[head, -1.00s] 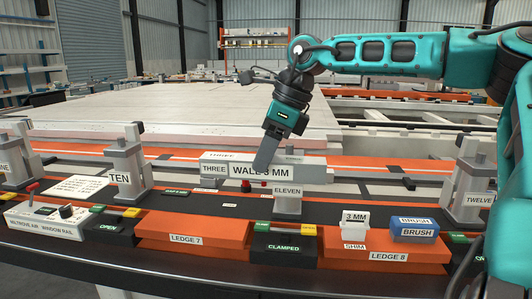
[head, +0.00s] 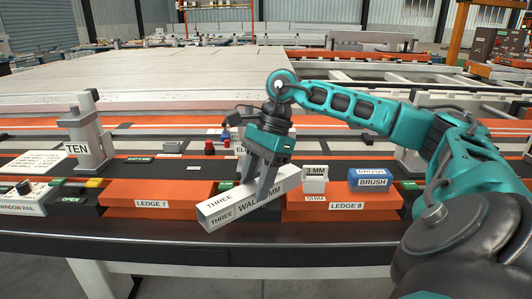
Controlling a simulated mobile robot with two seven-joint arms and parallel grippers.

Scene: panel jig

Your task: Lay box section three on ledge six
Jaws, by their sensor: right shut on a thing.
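Box section three (head: 222,210) is a pale grey bar marked THREE and WALL 3 MM. My right gripper (head: 263,192) is shut on it and grips it across its middle. The bar is slanted in the picture, its THREE end toward the lower left, in front of the gap between ledge 7 (head: 155,197) and ledge 8 (head: 345,209). No ledge marked six is in view. My left gripper is not in view.
Ledge 7 is bare on top. The TEN post (head: 88,140) stands at left, with a window rail control box (head: 20,202) in front. A large pale panel (head: 150,75) lies behind.

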